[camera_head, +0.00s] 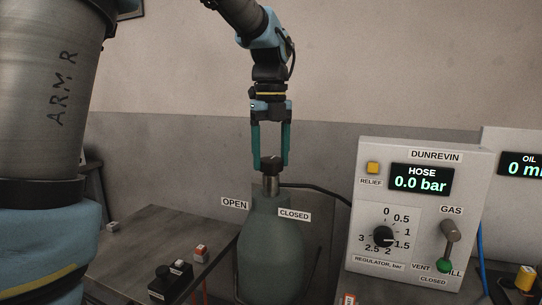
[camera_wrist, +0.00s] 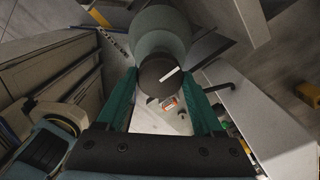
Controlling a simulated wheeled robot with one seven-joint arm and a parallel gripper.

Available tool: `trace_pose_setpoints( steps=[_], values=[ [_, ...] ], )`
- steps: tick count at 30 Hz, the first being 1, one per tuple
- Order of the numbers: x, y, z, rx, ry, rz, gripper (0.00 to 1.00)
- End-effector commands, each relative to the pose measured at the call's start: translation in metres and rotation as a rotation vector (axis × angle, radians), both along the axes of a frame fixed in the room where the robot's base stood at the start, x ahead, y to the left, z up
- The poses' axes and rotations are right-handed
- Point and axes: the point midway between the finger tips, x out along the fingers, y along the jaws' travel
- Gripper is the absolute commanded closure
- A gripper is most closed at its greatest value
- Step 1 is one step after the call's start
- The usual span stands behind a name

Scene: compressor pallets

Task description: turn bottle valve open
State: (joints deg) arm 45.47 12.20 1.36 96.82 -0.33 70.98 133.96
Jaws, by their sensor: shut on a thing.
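A grey-green gas bottle (camera_head: 266,250) stands upright, with a dark round valve knob (camera_head: 271,164) on its metal neck. Plates reading OPEN (camera_head: 234,204) and CLOSED (camera_head: 294,214) sit left and right of its shoulder. My gripper (camera_head: 271,160) points down over the bottle, its two teal fingers on either side of the knob and shut on it. In the wrist view the dark knob (camera_wrist: 158,78) lies between the fingertips, the bottle (camera_wrist: 160,32) behind it. A white line on the knob runs slantwise toward the upper right there.
A white DUNREVIN panel (camera_head: 425,165) stands right of the bottle, with a display reading 0.0 bar, a regulator dial (camera_head: 383,236) and a GAS lever (camera_head: 449,240). A dark bench (camera_head: 150,232) with small switch boxes (camera_head: 170,278) is at left. A dark hose runs from the bottle's neck toward the panel.

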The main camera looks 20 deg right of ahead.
Motion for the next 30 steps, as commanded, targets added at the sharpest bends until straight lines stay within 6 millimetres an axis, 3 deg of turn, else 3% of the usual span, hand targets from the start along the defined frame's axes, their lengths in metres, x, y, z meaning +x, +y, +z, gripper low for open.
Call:
trace_pose_setpoints(
  steps=[2, 12, 22, 30],
  values=[
    [0.0001, 0.0002, 0.0001, 0.0, 0.0, 0.0, 0.48],
    [0.0001, 0.0003, 0.0003, 0.0, 0.0, 0.0, 0.86],
    [0.0002, 0.0002, 0.0012, 0.001, 0.0, 0.046, 0.87],
    [0.0009, 0.0004, 0.0024, 0.001, 0.0, 0.219, 0.87]
  ],
)
